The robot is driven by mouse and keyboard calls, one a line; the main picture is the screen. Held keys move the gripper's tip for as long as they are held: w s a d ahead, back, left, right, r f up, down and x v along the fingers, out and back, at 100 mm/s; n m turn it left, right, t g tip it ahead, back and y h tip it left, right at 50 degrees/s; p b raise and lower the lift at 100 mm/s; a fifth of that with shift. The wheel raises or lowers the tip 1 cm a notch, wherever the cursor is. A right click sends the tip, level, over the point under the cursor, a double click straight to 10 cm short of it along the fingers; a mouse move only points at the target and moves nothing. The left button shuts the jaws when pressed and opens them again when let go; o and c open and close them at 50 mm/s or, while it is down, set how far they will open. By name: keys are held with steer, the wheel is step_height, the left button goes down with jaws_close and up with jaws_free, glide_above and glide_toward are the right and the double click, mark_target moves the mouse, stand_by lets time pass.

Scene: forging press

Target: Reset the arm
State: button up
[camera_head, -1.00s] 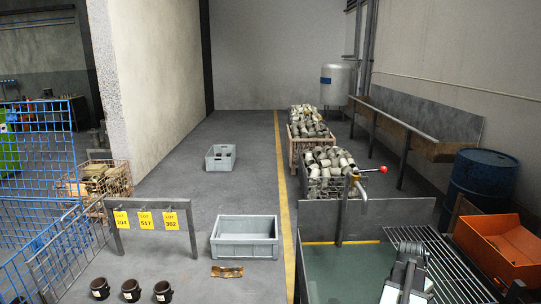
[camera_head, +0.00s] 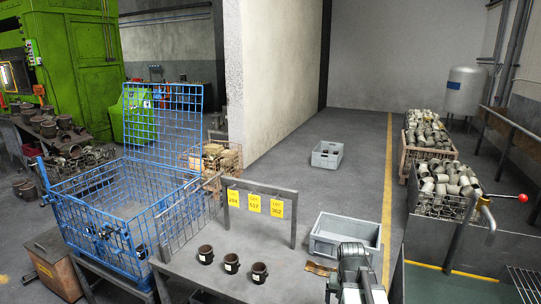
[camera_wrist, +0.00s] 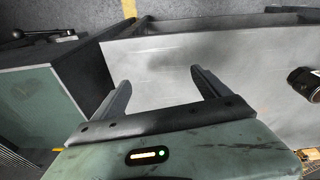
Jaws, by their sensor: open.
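My gripper (camera_wrist: 162,80) shows in the wrist view with its two dark fingers spread apart and nothing between them. Below the fingers is a pale grey table top (camera_wrist: 210,70). In the head view my arm rises from the bottom edge, right of centre, in front of the grey crate (camera_head: 343,238). My fingertips cannot be made out there.
Three dark pots (camera_head: 231,263) stand on the table (camera_head: 185,258), below a frame with yellow lot tags (camera_head: 254,203). A blue wire cage (camera_head: 125,215) is left of it. A green-topped bench (camera_head: 440,285) is at right. The floor behind is mostly clear.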

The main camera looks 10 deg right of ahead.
steer(key=a+n+y, duration=0.1)
steer(key=a+n, duration=0.3)
steer(key=a, duration=1.2)
step_height(320, 180, down, 6)
steer(key=s+a+n+g+b, duration=0.1)
steer(key=s+a+b, duration=0.1)
steer(key=b, duration=0.3)
steer(key=shift+s+r, duration=0.2)
steer(key=shift+s, duration=0.1)
